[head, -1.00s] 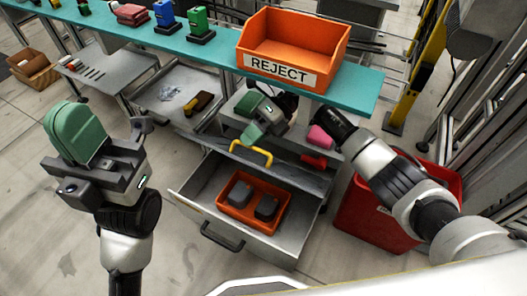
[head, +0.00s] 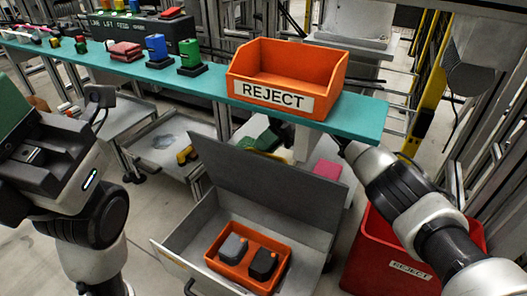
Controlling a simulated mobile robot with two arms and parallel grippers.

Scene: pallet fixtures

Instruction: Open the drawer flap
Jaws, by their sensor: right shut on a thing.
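The grey drawer flap (head: 255,178) stands raised and steeply tilted at the back of the pulled-out metal drawer (head: 180,240). A bit of the yellow handle (head: 246,143) shows at its top edge. My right gripper (head: 268,138), with green fingers, is at the flap's upper edge behind it, shut on the handle; the contact is mostly hidden by the flap and the teal shelf. My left gripper (head: 18,105) is at the left edge, partly cut off and away from the drawer; its fingers are not clear.
An orange tray (head: 212,262) with two dark parts sits in the drawer. An orange REJECT bin (head: 240,72) stands on the teal shelf (head: 365,118) above the flap. A red reject box (head: 365,245) stands at right. Several coloured parts line the shelf.

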